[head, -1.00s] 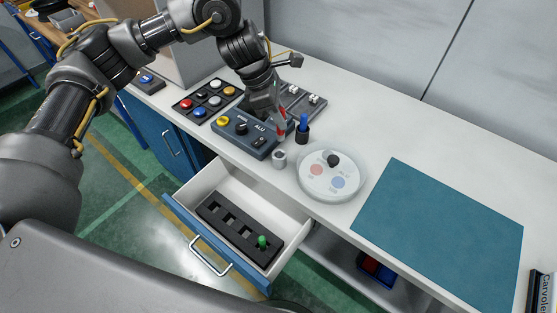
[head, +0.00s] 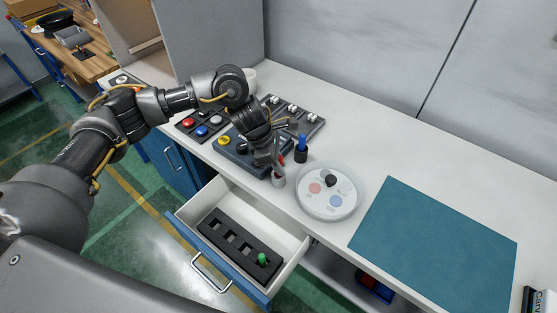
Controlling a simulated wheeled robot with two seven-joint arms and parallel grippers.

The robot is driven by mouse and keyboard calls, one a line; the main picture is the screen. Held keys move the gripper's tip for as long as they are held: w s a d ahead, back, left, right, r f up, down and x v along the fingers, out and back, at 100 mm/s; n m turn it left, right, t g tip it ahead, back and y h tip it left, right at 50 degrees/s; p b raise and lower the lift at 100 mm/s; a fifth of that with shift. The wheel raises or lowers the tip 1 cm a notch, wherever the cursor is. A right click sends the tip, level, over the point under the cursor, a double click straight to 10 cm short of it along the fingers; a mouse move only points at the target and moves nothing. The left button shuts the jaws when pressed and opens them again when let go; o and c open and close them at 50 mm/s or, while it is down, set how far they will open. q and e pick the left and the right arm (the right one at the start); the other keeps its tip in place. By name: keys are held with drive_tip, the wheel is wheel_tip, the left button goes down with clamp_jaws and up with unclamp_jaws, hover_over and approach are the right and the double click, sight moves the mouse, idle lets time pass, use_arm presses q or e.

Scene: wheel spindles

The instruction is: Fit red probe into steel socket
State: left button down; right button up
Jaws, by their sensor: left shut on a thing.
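My left gripper (head: 279,155) is above the steel socket (head: 278,181), shut on the red probe (head: 282,160). Only a small red part of the probe shows between and beside the fingers. The socket is a short grey metal cylinder on the white bench, near the edge above the open drawer. The probe's lower end is at or just above the socket's mouth; I cannot tell whether it is inside. My right gripper is not in view.
A blue probe (head: 302,142) stands in a dark holder just right of the gripper. A round white dial plate (head: 328,207) is close to the right. A control box (head: 226,153) lies behind left. The open drawer (head: 295,246) holds a black rack with a green probe (head: 262,259). A teal mat (head: 440,240) lies right.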

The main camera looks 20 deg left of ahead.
use_arm(q)
drive_tip(key=shift+w, duration=0.1)
drive_tip(key=c, duration=1.6)
unclamp_jaws()
drive_tip(key=o, duration=0.3)
drive_tip(key=shift+s+r, duration=0.2)
drive_tip(key=shift+w, duration=0.15)
drive_tip(key=shift+a+r, duration=0.15)
drive_tip(key=shift+r, duration=0.15)
drive_tip(key=b+v, duration=0.4)
drive_tip(key=v, duration=0.7)
drive_tip(key=shift+r, duration=0.15)
